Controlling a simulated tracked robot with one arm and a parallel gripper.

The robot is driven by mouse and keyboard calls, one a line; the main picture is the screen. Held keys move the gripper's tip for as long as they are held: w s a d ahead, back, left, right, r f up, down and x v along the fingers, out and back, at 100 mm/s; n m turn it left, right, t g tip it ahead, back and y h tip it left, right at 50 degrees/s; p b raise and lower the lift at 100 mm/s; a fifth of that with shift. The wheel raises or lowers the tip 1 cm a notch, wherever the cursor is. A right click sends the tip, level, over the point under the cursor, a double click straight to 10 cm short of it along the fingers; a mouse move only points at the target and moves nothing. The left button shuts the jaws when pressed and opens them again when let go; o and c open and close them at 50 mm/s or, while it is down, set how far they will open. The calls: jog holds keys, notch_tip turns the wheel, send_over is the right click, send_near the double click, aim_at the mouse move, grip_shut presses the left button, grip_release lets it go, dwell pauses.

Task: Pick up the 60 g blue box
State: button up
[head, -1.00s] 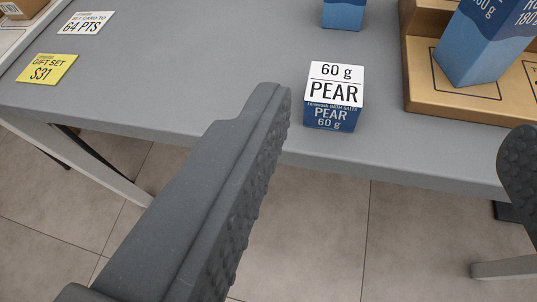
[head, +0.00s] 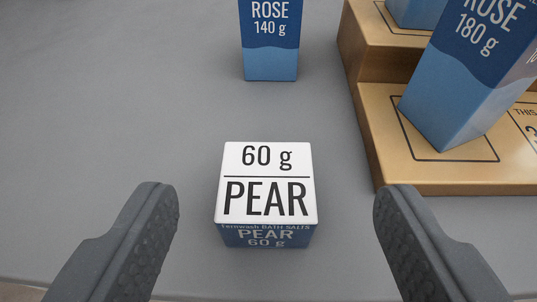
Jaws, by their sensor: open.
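The 60 g blue box (head: 266,197) stands on the grey counter near its front edge. Its white top reads "60 g PEAR" and its blue front reads "PEAR 60 g". My gripper (head: 273,212) is open, one finger to the left of the box and the other to the right. Both fingers are apart from the box, with a gap on each side. The box looks centred between them.
A blue "ROSE 140 g" box (head: 270,45) stands behind the pear box. A gold stepped stand (head: 388,165) at the right bears a tall "ROSE 180 g" box (head: 462,85) and another blue box (head: 415,12). The counter (head: 110,100) is clear at the left.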

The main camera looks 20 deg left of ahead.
aim_at(269, 190)
jog(key=shift+s+f+b+x, duration=0.15)
jog(key=shift+b+x, duration=0.3)
jog(key=shift+x, duration=0.85)
jog(key=shift+s+f+b+x, duration=0.1)
jog(key=shift+f+b+x, duration=0.25)
jog(key=shift+x, duration=1)
jog(key=shift+r, duration=0.15)
jog(key=c, duration=1.1)
